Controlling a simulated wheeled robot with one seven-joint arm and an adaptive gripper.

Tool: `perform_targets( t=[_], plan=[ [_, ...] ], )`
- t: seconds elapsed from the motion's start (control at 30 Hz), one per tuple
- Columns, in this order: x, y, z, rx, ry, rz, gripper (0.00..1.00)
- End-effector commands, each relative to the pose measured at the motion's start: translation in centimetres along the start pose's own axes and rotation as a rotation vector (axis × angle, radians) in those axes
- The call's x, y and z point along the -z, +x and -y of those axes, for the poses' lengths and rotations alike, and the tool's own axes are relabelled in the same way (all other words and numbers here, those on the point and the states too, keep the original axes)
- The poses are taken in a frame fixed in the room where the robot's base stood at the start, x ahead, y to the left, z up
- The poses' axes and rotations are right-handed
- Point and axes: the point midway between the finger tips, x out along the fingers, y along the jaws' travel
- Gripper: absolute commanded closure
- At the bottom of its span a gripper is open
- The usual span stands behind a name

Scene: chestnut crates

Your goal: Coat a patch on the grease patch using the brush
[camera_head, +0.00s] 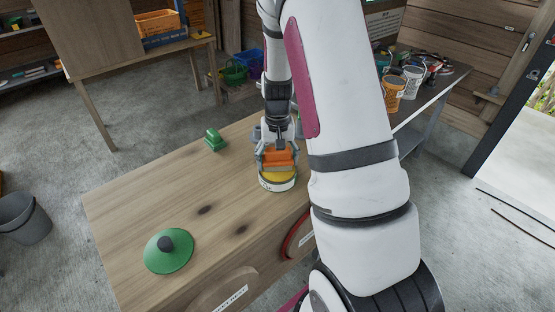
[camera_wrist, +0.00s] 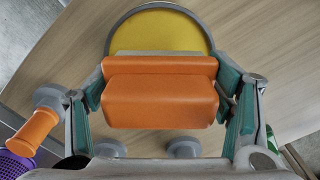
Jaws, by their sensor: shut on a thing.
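My gripper (camera_head: 279,157) is shut on the orange brush (camera_wrist: 160,98), gripping its block from both sides. A pale strip shows along the brush's far edge in the wrist view. The brush is at a round tin (camera_head: 277,184) with a pale wall and yellow contents, at the right side of the wooden table. In the wrist view the tin's grey rim (camera_wrist: 158,6) curves behind the brush. I cannot tell whether the bristles touch the yellow. Two dark spots (camera_head: 205,210) mark the tabletop; I cannot tell whether either is the grease patch.
A green lid-like disc with a dark knob (camera_head: 168,252) lies at the table's near left. A small green block-shaped thing (camera_head: 214,139) stands at the back. The wooden tabletop (camera_head: 140,200) between them is clear. Cans (camera_head: 393,93) stand on a dark bench at right.

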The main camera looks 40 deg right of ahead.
Motion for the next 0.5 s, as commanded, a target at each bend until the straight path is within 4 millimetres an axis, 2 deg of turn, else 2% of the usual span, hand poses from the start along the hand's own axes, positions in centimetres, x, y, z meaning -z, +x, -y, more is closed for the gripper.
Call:
perform_targets(
  t=[0.5],
  plan=[
    [0.02,0.61,0.0,0.0,0.0,0.0,0.48]
  ],
)
